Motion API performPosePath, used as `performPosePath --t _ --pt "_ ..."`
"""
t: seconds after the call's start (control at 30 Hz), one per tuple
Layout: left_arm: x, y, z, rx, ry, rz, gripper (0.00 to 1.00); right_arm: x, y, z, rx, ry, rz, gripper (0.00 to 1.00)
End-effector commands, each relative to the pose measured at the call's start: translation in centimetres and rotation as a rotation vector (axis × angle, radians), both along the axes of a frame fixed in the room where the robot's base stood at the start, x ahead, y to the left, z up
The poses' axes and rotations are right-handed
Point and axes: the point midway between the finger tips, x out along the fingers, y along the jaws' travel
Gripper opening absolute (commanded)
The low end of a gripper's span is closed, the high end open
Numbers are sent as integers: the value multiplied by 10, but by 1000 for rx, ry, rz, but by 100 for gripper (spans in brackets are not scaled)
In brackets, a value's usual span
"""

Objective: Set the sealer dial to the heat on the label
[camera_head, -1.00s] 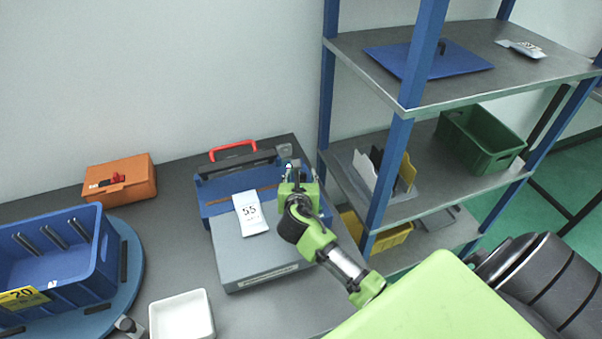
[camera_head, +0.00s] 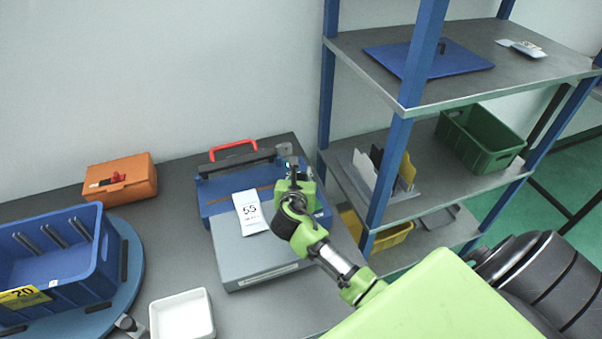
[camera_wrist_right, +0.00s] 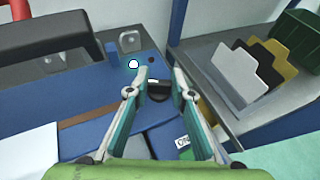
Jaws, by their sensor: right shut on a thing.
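The sealer (camera_head: 212,192) is a blue machine with a red handle and a grey plate in front, standing on the grey bench. A white label packet (camera_head: 250,212) lies across it and reads "55". My right gripper (camera_head: 294,166) is over the sealer's right end, pointing down. In the right wrist view, my right gripper's fingers (camera_wrist_right: 161,78) are shut on the dark dial (camera_wrist_right: 159,91), which is partly hidden between them. The dial's setting cannot be read. A white round lamp (camera_wrist_right: 133,63) is beside the dial. My left gripper is out of view.
A blue crate (camera_head: 110,262) marked "20" stands on a round blue turntable at left. A white tray (camera_head: 181,316) and an orange box (camera_head: 121,178) are on the bench. A blue-post shelf (camera_head: 397,190) rises close to the right of my gripper.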

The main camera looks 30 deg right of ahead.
Motion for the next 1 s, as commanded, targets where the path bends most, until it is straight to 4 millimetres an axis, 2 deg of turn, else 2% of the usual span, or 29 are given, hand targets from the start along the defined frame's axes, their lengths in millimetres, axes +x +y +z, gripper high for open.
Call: performPosePath --t 0.37,0.7,1.0 --pt "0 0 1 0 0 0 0 4 3 1 1 -1 -283 0" --pt "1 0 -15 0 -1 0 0 5 3 -2 1 -1 -548 0" --pt "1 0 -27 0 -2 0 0 5 3 -1 0 -1 -684 0"
